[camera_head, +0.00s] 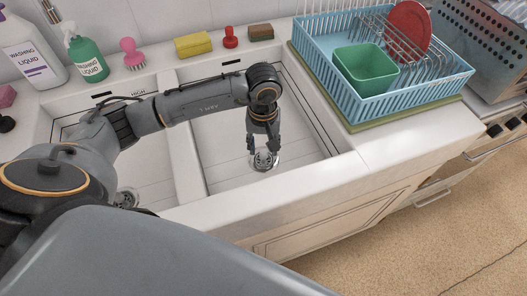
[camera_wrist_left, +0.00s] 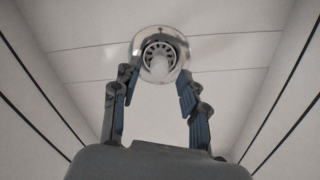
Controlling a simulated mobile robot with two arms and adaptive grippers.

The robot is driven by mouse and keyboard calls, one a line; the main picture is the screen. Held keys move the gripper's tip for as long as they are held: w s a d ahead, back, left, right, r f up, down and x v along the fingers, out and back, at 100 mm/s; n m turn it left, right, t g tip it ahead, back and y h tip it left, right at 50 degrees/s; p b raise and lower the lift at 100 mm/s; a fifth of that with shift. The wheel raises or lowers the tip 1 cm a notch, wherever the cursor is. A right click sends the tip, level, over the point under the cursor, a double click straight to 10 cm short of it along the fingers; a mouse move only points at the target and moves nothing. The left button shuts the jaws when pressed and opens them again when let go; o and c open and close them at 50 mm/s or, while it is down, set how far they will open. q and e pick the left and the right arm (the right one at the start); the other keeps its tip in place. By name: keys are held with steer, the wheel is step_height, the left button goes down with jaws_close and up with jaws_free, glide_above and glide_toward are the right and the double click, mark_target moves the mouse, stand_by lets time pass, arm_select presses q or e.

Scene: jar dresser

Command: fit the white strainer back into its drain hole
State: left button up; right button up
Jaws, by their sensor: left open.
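The white strainer (camera_wrist_left: 159,66) shows in the left wrist view as a pale round knob ringed by dark slots. It lies within the shiny metal drain ring (camera_wrist_left: 180,50) on the floor of the right basin. I cannot tell whether it is fully seated. In the head view the drain (camera_head: 265,159) shows just below my left gripper (camera_head: 263,147). The left gripper points down and is open, with nothing between its fingers. In the left wrist view its two fingers (camera_wrist_left: 155,98) stand apart on either side, below the drain. My right gripper is out of view.
The basin walls surround my left gripper, and a divider (camera_head: 187,165) separates the left basin with its own drain (camera_head: 127,198). A blue dish rack (camera_head: 400,100) stands at right. Bottles, a pink brush (camera_head: 131,52) and sponges (camera_head: 193,44) line the back ledge.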

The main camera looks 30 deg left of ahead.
mark_target(263, 152)
arm_select(q)
step_height(263, 152, up, 9)
steer(key=b, duration=0.1)
stand_by(0.6)
